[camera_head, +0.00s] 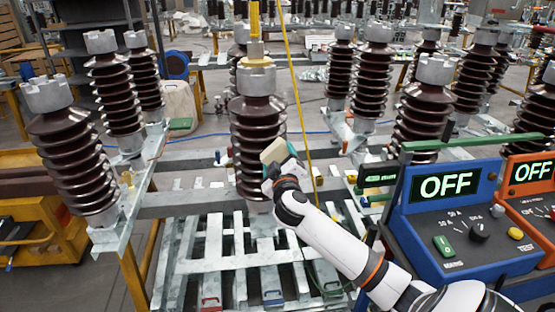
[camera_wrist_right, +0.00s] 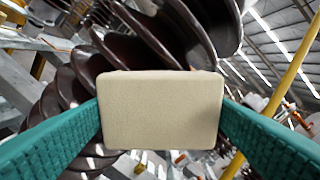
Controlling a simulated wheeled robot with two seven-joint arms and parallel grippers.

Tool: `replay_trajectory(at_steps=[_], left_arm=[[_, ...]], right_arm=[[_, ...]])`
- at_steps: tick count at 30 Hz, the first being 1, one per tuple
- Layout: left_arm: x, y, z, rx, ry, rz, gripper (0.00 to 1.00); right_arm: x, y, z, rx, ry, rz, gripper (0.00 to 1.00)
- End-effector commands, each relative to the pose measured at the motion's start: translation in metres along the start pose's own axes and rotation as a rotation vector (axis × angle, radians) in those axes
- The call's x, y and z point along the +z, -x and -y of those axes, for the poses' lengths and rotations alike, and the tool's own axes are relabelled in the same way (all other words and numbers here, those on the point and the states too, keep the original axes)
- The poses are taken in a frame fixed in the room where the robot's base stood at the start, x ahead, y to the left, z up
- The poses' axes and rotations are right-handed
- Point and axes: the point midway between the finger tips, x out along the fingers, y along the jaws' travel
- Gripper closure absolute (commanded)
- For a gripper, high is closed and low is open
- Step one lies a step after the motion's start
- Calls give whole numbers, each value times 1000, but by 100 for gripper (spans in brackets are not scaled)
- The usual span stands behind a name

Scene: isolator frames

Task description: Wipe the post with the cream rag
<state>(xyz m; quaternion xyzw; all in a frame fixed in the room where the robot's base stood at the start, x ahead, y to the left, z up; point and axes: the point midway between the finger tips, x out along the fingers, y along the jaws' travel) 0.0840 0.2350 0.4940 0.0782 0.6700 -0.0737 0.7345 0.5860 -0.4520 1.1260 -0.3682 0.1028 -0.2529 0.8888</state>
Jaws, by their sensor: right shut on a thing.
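The cream rag (camera_head: 275,151) is a block-like pad. It also shows large in the right wrist view (camera_wrist_right: 160,112), between two green fingers. My right gripper (camera_head: 280,158) is shut on it. The post (camera_head: 255,130) is a dark brown ribbed insulator with a pale metal cap, upright at the middle of the head view. The rag is in front of the post's right side, around mid height. In the right wrist view the post's ribs (camera_wrist_right: 150,35) are behind the rag. I cannot tell whether the rag touches them. My left gripper is not in view.
Other ribbed insulators stand left (camera_head: 72,160) and right (camera_head: 420,115) on metal beams. A blue control box (camera_head: 465,215) reading OFF stands at right, beside an orange one (camera_head: 535,200). A yellow pole (camera_head: 296,95) rises close right of the post. A slatted metal frame (camera_head: 235,262) lies below.

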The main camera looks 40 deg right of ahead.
Motion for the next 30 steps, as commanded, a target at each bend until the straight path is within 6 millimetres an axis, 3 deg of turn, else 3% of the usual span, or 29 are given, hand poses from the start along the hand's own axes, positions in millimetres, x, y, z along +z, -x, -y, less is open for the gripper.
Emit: replay_trajectory(at_steps=[15,30], left_arm=[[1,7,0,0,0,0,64],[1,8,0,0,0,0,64]], right_arm=[[0,51,-1,2,0,-1,42],[0,59,-1,3,-1,0,42]])
